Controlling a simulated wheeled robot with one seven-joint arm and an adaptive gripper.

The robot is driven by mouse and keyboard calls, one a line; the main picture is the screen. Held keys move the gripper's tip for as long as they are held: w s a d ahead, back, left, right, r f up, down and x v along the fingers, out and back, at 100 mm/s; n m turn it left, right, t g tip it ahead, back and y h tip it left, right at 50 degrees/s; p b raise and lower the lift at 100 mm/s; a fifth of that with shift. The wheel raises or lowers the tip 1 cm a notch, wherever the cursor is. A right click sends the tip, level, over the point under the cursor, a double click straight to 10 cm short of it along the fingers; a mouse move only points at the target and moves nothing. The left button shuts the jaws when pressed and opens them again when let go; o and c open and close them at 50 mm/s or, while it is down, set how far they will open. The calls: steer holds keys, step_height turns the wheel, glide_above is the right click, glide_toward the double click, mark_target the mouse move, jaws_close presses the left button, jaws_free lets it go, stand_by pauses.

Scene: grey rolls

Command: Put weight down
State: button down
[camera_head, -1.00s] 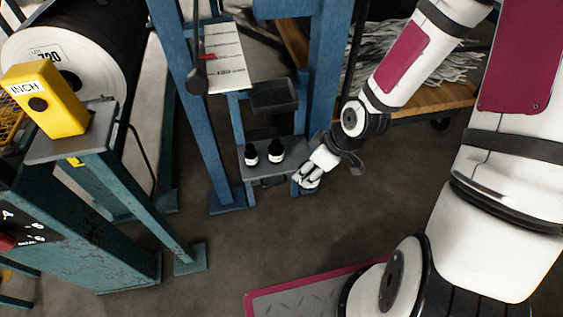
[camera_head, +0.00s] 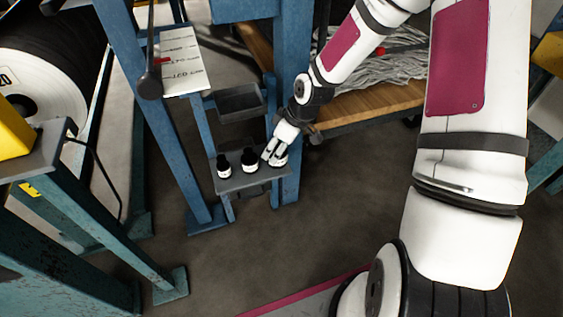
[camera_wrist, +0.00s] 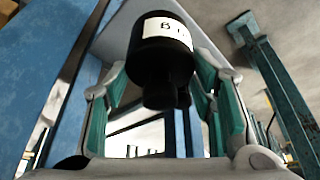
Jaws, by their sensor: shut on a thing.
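The weight (camera_wrist: 165,55) is a black cylinder with a narrower knob and a white label starting with "B". My gripper (camera_head: 273,155) is shut on it; in the wrist view the teal-padded fingers flank its knob. In the head view this weight (camera_head: 281,159) is partly hidden by the fingers, at the right end of a small grey shelf (camera_head: 238,183). I cannot tell whether its base touches the shelf. Two similar black weights with white labels stand upright on the shelf to its left, one at the left end (camera_head: 224,166) and one in the middle (camera_head: 249,160).
The shelf sits between blue posts (camera_head: 292,100). A dark empty tray (camera_head: 238,102) is above it, and a white marked scale plate (camera_head: 183,62) is higher up. A wooden pallet (camera_head: 365,100) with grey strips lies behind my arm. The floor in front is clear.

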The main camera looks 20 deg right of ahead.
steer(key=shift+w+d+f+b, duration=0.1)
steer(key=shift+w+b, duration=0.2)
steer(key=shift+w, duration=1.3)
steer(key=shift+w+f, duration=0.2)
steer(key=shift+f, duration=0.05)
steer(key=shift+f+b, duration=1.1)
steer(key=shift+f, duration=0.4)
steer(key=c, duration=0.7)
jaws_free()
steer(key=shift+s+f, duration=0.1)
steer(key=shift+f, duration=0.05)
